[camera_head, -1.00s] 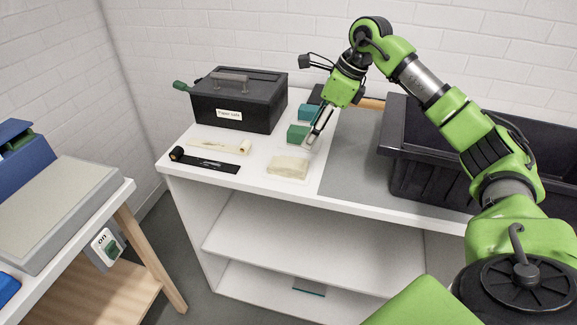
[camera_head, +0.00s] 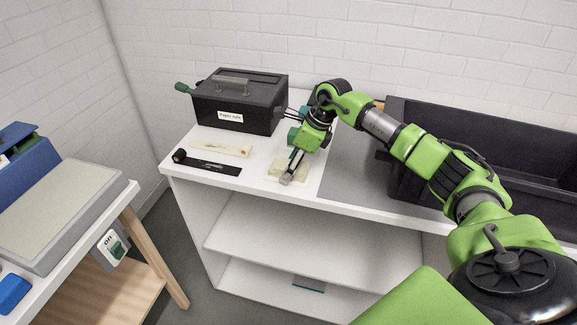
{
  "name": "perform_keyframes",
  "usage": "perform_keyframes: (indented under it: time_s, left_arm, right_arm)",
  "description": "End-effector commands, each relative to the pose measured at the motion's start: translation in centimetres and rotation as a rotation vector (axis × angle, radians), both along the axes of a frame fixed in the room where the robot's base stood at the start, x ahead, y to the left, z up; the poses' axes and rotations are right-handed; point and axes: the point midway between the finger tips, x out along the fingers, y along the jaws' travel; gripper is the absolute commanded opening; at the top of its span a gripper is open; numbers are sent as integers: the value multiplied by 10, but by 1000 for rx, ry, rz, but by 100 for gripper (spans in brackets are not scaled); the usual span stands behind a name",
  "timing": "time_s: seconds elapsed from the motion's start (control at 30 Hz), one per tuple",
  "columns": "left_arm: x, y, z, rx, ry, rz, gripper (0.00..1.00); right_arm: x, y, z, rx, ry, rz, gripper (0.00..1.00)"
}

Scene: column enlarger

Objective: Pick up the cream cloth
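The cream cloth (camera_head: 274,171) lies on the white worktop near its front edge. My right gripper (camera_head: 288,180) points down over the cloth, its fingertips at the cloth's front part, and covers the middle of it. I cannot tell whether the fingers touch the cloth or how far apart they are. My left gripper is not in view.
A black box labelled "Paper safe" (camera_head: 222,105) stands behind left. Cream (camera_head: 222,148) and black (camera_head: 208,168) strips lie left of the cloth. A large black tray (camera_head: 400,185) stands right, past a grey mat (camera_head: 348,172).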

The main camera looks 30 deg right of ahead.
Motion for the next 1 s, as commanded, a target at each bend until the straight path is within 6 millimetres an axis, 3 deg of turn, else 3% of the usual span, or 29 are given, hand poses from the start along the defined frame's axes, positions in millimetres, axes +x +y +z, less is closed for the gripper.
perform_keyframes:
  time_s: [0.2, 0.37, 0.77, 1.0]
  left_arm:
    - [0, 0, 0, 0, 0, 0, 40]
    - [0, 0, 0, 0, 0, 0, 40]
    - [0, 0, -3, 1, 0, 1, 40]
    - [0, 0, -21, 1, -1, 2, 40]
  right_arm:
    - [0, 0, -1, -1, -1, 0, 55]
    - [0, 0, -1, -1, -1, 0, 16]
    - [0, 0, 2, -1, -1, 0, 16]
    - [-1, -2, 33, -2, -7, 0, 16]
